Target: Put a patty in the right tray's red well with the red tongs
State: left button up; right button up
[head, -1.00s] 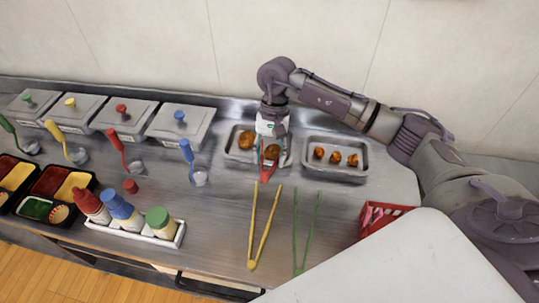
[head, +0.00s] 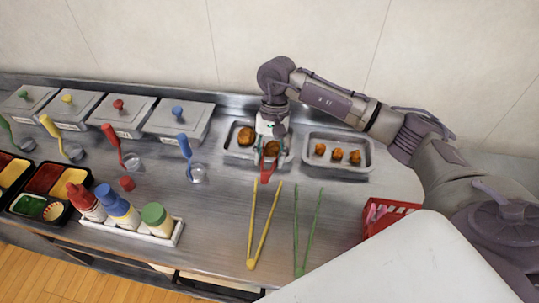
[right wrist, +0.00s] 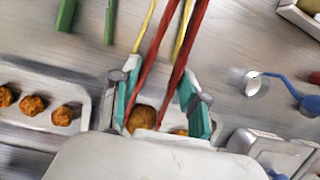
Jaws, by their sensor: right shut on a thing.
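My right gripper (head: 269,146) is shut on the red tongs (head: 265,180), above the metal patty tray (head: 232,156) at the back. One brown patty (head: 245,137) lies at the left of the patty tray. Another patty (head: 271,148) is at the gripper, partly hidden; I cannot tell whether the tongs grip it. The right bento tray (head: 38,217) is at the far left, with its red well (head: 46,179) at the back left. My left gripper is not in view.
Yellow tongs (head: 251,240) and green tongs (head: 297,245) lie in front. A metal tray (head: 367,160) with fried pieces stands right of the patty tray. A bottle caddy (head: 160,238), ladles and lidded containers (head: 178,120) stand between the patty tray and bento trays.

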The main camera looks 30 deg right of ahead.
grip_shut()
notch_tip(320, 180, up, 10)
jog(key=p, duration=0.3)
jog(key=shift+p, duration=0.3)
notch_tip(320, 180, up, 12)
jog(key=p, duration=0.4)
dwell(0.4)
